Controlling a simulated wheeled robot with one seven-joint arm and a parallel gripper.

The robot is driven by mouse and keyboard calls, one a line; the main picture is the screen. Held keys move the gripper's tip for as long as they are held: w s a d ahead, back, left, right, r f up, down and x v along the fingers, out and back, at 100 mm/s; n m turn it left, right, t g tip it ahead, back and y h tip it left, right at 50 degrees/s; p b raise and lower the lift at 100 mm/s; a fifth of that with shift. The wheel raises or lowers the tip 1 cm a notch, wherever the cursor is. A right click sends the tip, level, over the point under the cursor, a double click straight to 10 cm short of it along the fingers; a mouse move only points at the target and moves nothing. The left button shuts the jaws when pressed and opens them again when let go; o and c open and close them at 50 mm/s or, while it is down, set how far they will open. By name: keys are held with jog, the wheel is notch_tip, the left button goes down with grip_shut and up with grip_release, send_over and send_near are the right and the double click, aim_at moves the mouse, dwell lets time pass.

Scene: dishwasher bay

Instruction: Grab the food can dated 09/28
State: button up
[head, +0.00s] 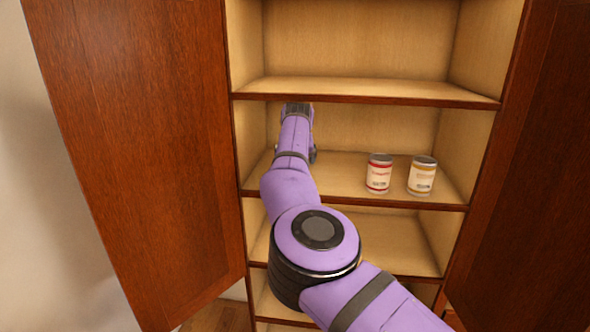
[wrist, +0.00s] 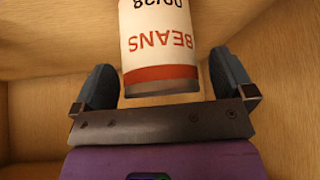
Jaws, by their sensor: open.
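In the wrist view a food can (wrist: 160,45) with a white label, a red-orange band and a metal rim stands between and beyond my open fingers. Its label reads "BEANS" and a date ending "/28", upside down in this view; the first part looks like 09 and is cut at the top edge. My gripper (wrist: 162,85) is open, with one finger on each side of the can's near end and gaps showing. In the head view my arm reaches into the left of the middle shelf, and my forearm and wrist hide the can and fingers there.
Two other cans stand on the right of the same shelf (head: 345,190): one with red bands (head: 379,174) and one with yellow bands (head: 422,176). The left door (head: 140,150) and right door (head: 525,170) stand open. The shelf above (head: 365,90) is empty.

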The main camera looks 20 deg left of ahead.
jog(key=c, duration=1.2)
jog(key=shift+r, duration=0.1)
